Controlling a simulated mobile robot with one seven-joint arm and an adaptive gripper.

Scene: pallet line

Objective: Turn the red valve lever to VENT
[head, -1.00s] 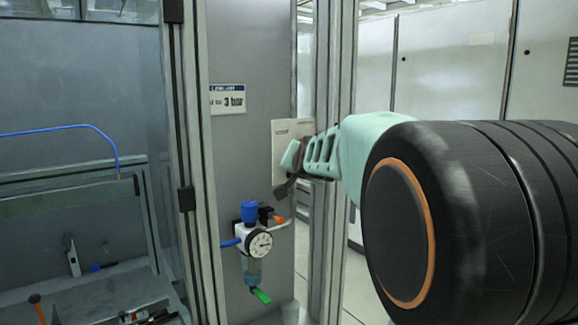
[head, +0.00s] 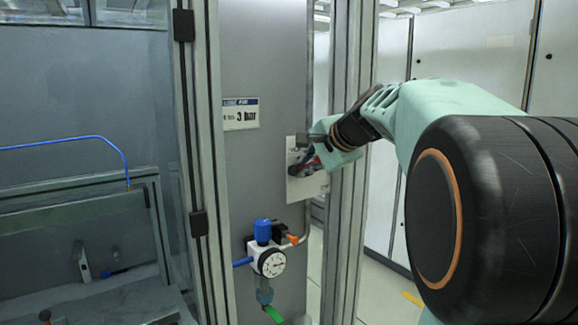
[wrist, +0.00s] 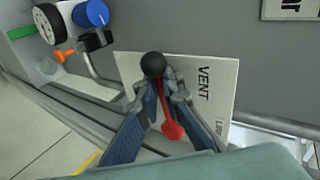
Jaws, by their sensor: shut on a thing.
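The red valve lever (wrist: 164,100) shows in the wrist view, with a black knob (wrist: 152,64) at its upper end and a round red hub (wrist: 173,130) at its lower end. It sits on a pale plate (wrist: 217,108). The printed word VENT (wrist: 203,83) is to the right of the lever in that picture, apart from the knob. My gripper (wrist: 157,80) is shut on the lever just below the knob, one finger on each side. In the head view my gripper (head: 308,160) is against the plate (head: 308,187) and mostly hides the lever.
A regulator with a white gauge (head: 271,263) and blue cap (head: 263,230) is mounted below the plate. A metal post (head: 350,230) stands right of the plate, close to my wrist. A "3 bar" sign (head: 240,113) is at upper left on the grey panel (head: 262,60).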

